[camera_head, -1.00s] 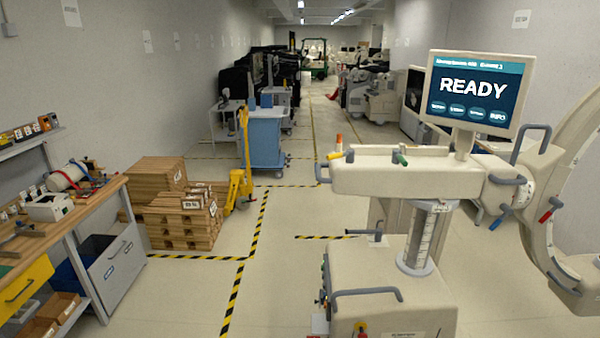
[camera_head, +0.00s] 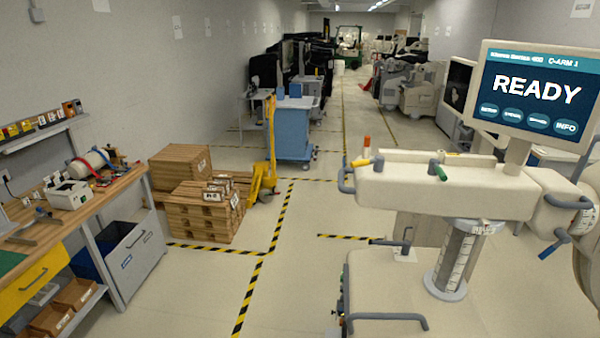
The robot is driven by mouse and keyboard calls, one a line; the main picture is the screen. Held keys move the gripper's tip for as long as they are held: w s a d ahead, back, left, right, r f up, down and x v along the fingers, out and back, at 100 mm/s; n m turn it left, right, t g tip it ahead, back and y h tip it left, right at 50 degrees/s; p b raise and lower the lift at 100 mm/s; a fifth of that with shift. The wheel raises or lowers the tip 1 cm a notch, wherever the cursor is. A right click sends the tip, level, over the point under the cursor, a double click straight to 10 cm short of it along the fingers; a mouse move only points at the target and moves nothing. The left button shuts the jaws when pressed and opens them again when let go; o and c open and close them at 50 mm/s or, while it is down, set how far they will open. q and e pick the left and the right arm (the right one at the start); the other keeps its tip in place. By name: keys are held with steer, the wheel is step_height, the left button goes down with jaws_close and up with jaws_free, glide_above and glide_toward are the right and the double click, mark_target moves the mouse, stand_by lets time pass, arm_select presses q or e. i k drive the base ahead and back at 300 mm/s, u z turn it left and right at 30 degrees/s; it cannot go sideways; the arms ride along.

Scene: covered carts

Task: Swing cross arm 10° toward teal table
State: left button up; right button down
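The cross arm (camera_head: 445,188) is a thick beige horizontal beam on the C-arm machine at the right. Part of the curved C (camera_head: 588,220) is cut off by the right edge. I cannot make out a table that is clearly teal. Neither of my grippers is in view.
A wooden workbench (camera_head: 75,212) with tools stands at the left. Crates (camera_head: 200,212), a yellow pallet jack (camera_head: 262,180) and a blue cart (camera_head: 293,132) stand behind it. Open floor with yellow-black tape (camera_head: 262,270) lies between bench and machine.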

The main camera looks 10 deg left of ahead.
mark_target(478, 186)
steer(key=z, duration=0.15)
steer(key=i, duration=1.15)
steer(key=z, duration=0.7)
